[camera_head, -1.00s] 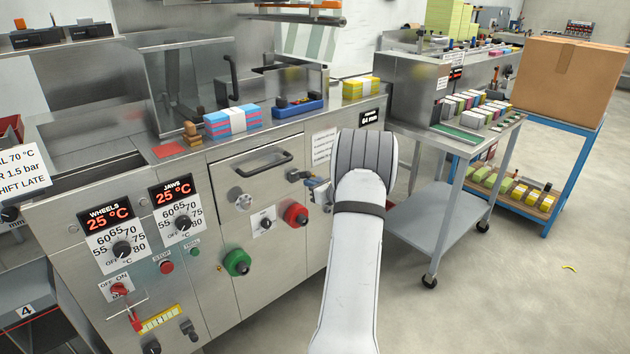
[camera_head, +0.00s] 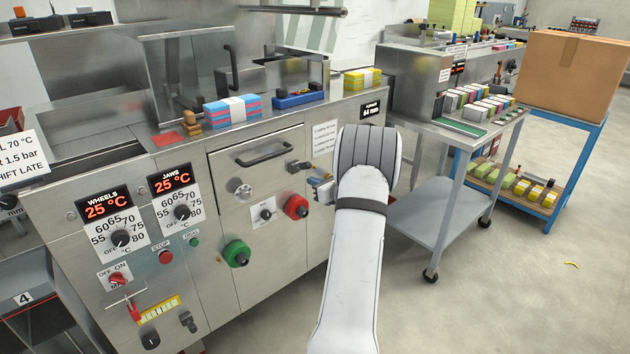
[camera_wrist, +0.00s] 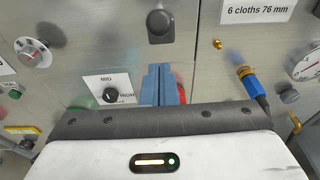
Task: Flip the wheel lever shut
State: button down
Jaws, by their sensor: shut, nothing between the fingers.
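My gripper (camera_head: 318,188) is in front of the panel. Its blue fingers (camera_wrist: 164,78) are together and empty, apart from the blue-handled lever.
A red knob (camera_head: 296,206) and a green knob (camera_head: 236,253) stick out of the machine front (camera_head: 270,280). The MID/HIGH selector (camera_wrist: 110,95) is left of my fingers. A steel cart (camera_head: 420,220) stands right of my arm. Open floor (camera_head: 510,310) lies at lower right.

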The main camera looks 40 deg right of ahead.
jog(key=s+r+p, duration=0.1)
jog(key=s, duration=0.9)
jog(key=shift+s+a+r, duration=0.15)
jog(key=shift+a+r, duration=0.05)
jog(key=shift+r, duration=0.05)
